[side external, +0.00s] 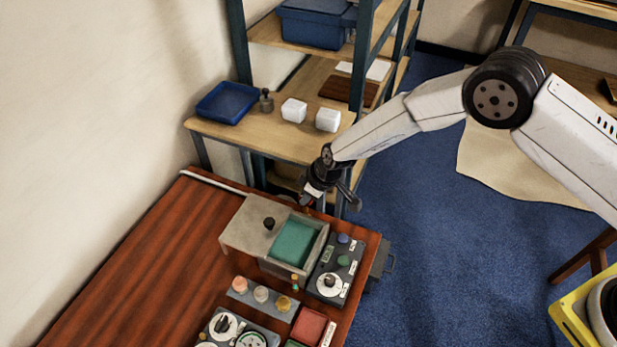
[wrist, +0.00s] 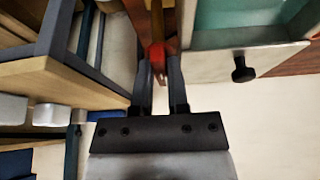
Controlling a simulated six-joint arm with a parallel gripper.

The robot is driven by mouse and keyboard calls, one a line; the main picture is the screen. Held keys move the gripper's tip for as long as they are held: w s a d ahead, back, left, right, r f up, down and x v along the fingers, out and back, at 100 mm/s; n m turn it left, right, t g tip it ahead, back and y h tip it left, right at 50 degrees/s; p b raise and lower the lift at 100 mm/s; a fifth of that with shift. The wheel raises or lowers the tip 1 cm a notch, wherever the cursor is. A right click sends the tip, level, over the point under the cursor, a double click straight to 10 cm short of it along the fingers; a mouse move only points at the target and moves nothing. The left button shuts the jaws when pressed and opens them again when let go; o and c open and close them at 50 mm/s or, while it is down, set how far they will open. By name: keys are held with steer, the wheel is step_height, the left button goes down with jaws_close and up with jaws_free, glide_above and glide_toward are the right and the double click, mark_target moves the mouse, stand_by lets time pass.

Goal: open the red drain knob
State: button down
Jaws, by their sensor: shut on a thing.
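The red drain knob (wrist: 157,54) shows in the wrist view between my fingertips, below a narrow copper-brown pipe (wrist: 157,18). My gripper (wrist: 159,68) is shut on the knob, with one finger at each side of it. In the side external view, my gripper (side external: 307,199) is at the far right end of the wooden bench, behind the grey box. Only a small bit of red shows there; the fingers hide most of the knob, and its turn cannot be told.
A grey box (side external: 243,226) with a black knob and a green-lined open tray (side external: 295,241) stands close to my gripper. A dark control panel (side external: 323,288) is beside it. A shelf unit (side external: 240,129) with a blue tray (side external: 226,101) stands behind. The bench's left part is clear.

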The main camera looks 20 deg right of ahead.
steer(key=shift+s+a+m+t+h, duration=0.1)
steer(key=shift+m+t+h, duration=0.25)
steer(key=shift+m, duration=0.85)
steer(key=shift+s+m+t+h, duration=0.15)
steer(key=shift+m+h, duration=0.3)
steer(key=shift+m, duration=0.75)
steer(key=shift+w+a+m+h, duration=0.1)
steer(key=shift+m+h, duration=0.5)
steer(key=shift+m, duration=1.5)
steer(key=m+h, duration=0.2)
steer(key=m, duration=0.2)
steer(key=shift+a+f, duration=0.1)
steer(key=shift+a, duration=0.05)
steer(key=m, duration=0.2)
steer(key=m+g+h, duration=0.1)
steer(key=m, duration=0.2)
steer(key=shift+a+h, duration=0.1)
steer(key=shift+h, duration=0.2)
steer(key=c, duration=0.6)
jaws_free()
steer(key=shift+w, duration=0.1)
